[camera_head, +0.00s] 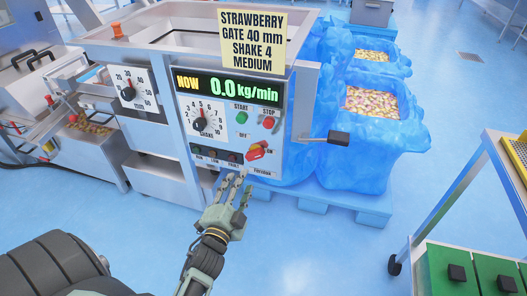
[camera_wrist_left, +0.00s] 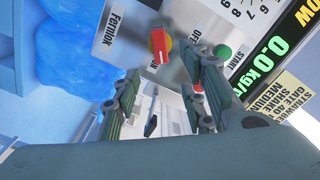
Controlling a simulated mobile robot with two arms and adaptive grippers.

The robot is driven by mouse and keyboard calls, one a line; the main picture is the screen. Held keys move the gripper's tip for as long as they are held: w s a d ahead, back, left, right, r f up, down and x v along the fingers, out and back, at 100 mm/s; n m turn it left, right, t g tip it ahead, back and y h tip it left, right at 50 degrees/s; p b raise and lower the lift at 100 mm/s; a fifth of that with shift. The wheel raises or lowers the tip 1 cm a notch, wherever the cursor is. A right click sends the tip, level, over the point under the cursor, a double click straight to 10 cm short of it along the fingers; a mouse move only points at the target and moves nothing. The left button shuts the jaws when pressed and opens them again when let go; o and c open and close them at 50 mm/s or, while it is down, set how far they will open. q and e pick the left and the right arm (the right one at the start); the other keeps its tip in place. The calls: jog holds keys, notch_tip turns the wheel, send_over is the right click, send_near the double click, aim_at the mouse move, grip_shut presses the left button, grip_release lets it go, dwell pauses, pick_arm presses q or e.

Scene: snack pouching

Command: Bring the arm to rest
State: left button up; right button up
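My left gripper (camera_head: 235,183) is in front of the lower part of the machine's control panel (camera_head: 222,140), below the red and yellow switch (camera_head: 257,151). In the left wrist view its fingers (camera_wrist_left: 164,82) stand apart with nothing held between them. The switch (camera_wrist_left: 159,45) shows beyond the fingertips, with a gap that I cannot judge. The display (camera_head: 228,88) reads 0.0 kg/min. The green start button (camera_head: 241,117) and red stop button (camera_head: 268,123) are above the switch. My right gripper is not in view.
Blue-lined bins (camera_head: 372,145) of snacks stand on a blue pallet (camera_head: 345,205) right of the machine. A black-ended lever (camera_head: 338,138) juts from the machine's right side. A cart with green boxes (camera_head: 440,270) is at lower right. Floor (camera_head: 320,255) between is clear.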

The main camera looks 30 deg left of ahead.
pick_arm(q)
jog(key=s+d+f+n+g+h, duration=0.1)
jog(key=s+d+f+n+g, duration=0.2)
jog(key=f, duration=0.6)
jog(key=s+d+f+n+g+h, duration=0.1)
jog(key=s+d+f+g, duration=0.25)
jog(key=s+f, duration=0.35)
jog(key=s+d+f+n+g+h, duration=0.1)
jog(key=s+d+f+g, duration=0.25)
jog(key=f, duration=0.65)
jog(key=s+d+f+n+g+h, duration=0.15)
jog(key=s+d+f+g, duration=0.3)
jog(key=s, duration=0.45)
jog(key=s+a+f+g+p, duration=0.1)
jog(key=s+a+p, duration=0.1)
jog(key=s+p, duration=0.6)
jog(key=s+a+f+g+p, duration=0.1)
jog(key=s+p, duration=0.7)
jog(key=s, duration=0.2)
jog(key=shift+s+a, duration=0.35)
jog(key=shift+a, duration=0.05)
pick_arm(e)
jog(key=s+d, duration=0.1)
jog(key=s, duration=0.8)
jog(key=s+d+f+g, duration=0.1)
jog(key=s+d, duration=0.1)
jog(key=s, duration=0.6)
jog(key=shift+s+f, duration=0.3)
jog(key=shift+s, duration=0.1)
